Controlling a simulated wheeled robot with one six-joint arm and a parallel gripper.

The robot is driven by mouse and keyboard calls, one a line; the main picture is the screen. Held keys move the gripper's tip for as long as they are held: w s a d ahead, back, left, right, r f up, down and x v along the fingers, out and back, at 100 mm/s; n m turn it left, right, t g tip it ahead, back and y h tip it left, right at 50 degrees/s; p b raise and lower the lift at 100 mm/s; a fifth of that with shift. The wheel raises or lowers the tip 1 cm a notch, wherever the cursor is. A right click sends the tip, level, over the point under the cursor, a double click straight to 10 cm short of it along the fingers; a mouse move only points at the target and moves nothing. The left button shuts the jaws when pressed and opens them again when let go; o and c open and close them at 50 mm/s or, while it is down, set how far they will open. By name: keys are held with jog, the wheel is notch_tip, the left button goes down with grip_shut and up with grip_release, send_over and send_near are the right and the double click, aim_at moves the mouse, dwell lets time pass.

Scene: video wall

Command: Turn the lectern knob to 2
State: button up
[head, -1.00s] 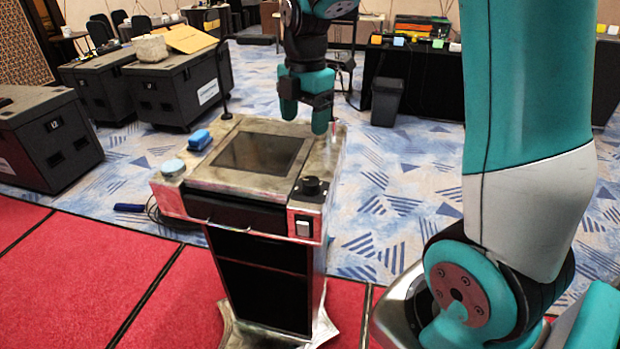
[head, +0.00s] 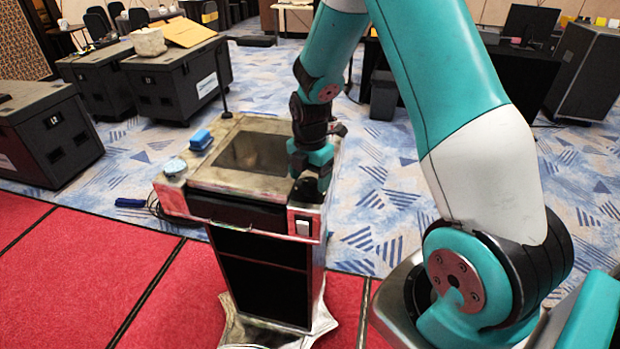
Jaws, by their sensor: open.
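The lectern (head: 180,205) stands on the red floor, with a worn metal top and a dark inset panel (head: 252,153). The black knob (head: 308,190) is on the right front corner of the top, above a white rocker switch (head: 303,227). My gripper (head: 311,175) points down at the knob with its teal fingers open. The fingers and wrist hide most of the knob, its pointer and any numbers. I cannot tell whether the fingers touch it.
A blue block (head: 201,140) and a round pale-blue-topped item (head: 174,168) sit on the lectern's left side. A thin black microphone stalk (head: 224,92) rises at its back left. Black cases (head: 178,82) stand behind to the left.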

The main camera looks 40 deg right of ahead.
jog(key=shift+f, duration=1)
jog(key=c, duration=0.9)
